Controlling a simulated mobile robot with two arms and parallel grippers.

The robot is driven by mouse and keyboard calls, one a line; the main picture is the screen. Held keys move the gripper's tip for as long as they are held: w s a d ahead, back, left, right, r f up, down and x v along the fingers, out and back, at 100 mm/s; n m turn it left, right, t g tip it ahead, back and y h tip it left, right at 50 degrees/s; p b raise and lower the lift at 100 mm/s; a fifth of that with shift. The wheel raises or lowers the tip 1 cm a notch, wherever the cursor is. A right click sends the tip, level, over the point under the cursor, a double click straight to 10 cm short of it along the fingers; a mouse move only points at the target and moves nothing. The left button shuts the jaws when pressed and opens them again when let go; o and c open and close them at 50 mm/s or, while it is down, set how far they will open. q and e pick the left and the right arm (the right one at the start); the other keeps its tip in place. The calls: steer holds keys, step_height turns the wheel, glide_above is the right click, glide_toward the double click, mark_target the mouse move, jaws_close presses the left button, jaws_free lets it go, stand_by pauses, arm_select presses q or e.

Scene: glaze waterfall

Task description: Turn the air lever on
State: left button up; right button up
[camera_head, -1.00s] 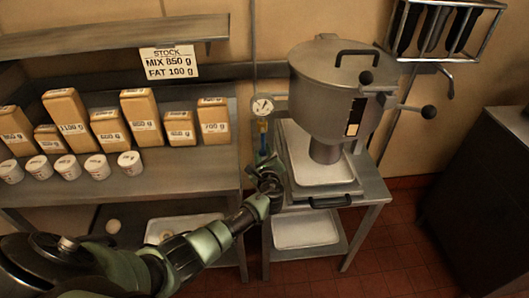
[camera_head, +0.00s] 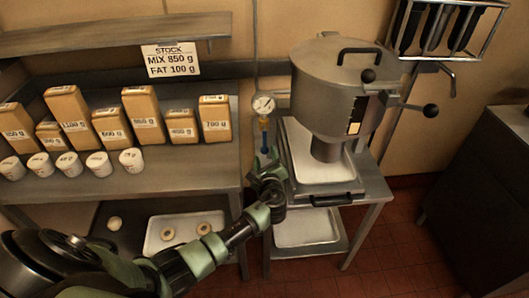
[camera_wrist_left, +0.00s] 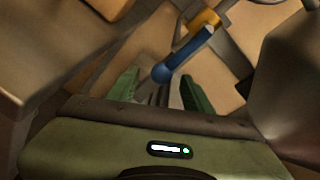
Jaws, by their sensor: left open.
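The air lever (camera_head: 265,142) is a blue handle hanging down from a brass valve (camera_head: 263,122) under a round white gauge (camera_head: 263,105). In the left wrist view the blue lever (camera_wrist_left: 188,55) slants down from the brass valve (camera_wrist_left: 205,18) to a rounded end. My left gripper (camera_head: 265,164) is just below the lever in the head view. In the wrist view its two green fingers (camera_wrist_left: 160,90) are apart, and the lever's end appears between them. I cannot tell whether they touch it. My right gripper is not in view.
A large grey hopper machine (camera_head: 330,95) with black-knobbed levers stands right of the valve on a metal table (camera_head: 372,185). A shelf (camera_head: 190,183) with boxes and white cups is at the left.

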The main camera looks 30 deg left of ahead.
arm_select(q)
steer(key=v, duration=0.3)
steer(key=shift+s+d, duration=0.2)
steer(key=shift+s, duration=0.15)
